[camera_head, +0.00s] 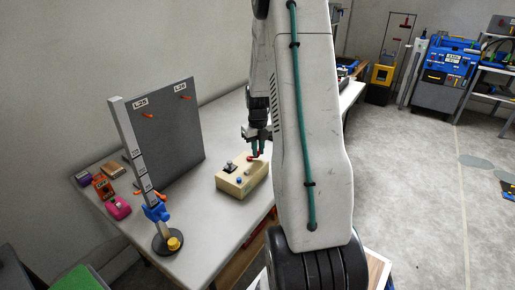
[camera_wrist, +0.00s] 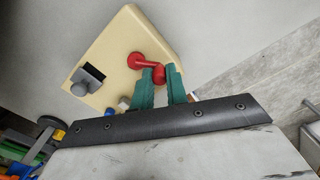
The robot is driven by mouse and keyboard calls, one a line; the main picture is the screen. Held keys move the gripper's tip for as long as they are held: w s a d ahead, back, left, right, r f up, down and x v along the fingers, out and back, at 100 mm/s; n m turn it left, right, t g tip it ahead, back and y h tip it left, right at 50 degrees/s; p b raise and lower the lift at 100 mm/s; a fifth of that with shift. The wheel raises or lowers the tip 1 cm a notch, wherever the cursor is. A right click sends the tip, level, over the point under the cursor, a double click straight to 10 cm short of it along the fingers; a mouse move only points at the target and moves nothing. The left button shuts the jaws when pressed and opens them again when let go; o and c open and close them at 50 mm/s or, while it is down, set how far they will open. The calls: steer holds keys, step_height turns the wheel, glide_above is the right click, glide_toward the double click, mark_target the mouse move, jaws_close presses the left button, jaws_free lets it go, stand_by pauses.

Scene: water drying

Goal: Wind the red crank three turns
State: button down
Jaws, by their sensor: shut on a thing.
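The red crank (camera_wrist: 140,62) sits on top of a pale wooden box (camera_wrist: 118,38) in the wrist view. Its arm runs from a round hub to a red knob. My gripper (camera_wrist: 160,82) has green fingers, shut on the crank's knob end, with one finger on either side. In the head view, the box (camera_head: 236,186) stands on the table's near right part, and the red crank (camera_head: 252,158) shows just under my gripper (camera_head: 257,150). Part of the knob is hidden by the fingers.
A grey board (camera_head: 165,125) and a post with a blue clamp (camera_head: 157,213) stand to the left. Small items, including a pink one (camera_head: 118,207), lie beyond the post.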

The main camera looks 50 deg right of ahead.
steer(key=shift+s+a+m, duration=0.15)
steer(key=shift+m, duration=0.55)
steer(key=c, duration=1.4)
jaws_free()
steer(key=shift+r, duration=3.9)
